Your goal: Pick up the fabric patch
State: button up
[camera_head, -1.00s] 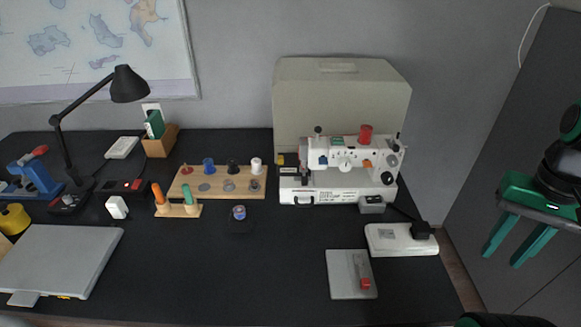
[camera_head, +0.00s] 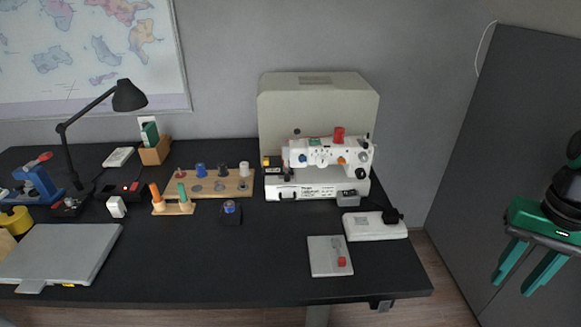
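I cannot make out the fabric patch for certain. A small dark square (camera_head: 231,220) lies on the desk under a small spool with a blue top (camera_head: 229,207), and it may be cloth. A flat grey rectangle (camera_head: 322,262) with a red-tipped piece on it lies near the desk's front right; its material is unclear. My gripper (camera_head: 512,286) hangs at the right, off the desk, far from both. Its two green fingers are apart with nothing between them.
A sewing machine (camera_head: 318,192) stands before its beige cover (camera_head: 318,112), with a white pedal-like unit (camera_head: 374,229) to its front right. The front middle of the black desk (camera_head: 190,265) is clear.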

aim_at(272, 165)
jog(key=z, duration=2.15)
jog(key=k, duration=1)
jog(key=u, duration=2.15)
jog(key=i, duration=1)
jog(key=u, duration=0.05)
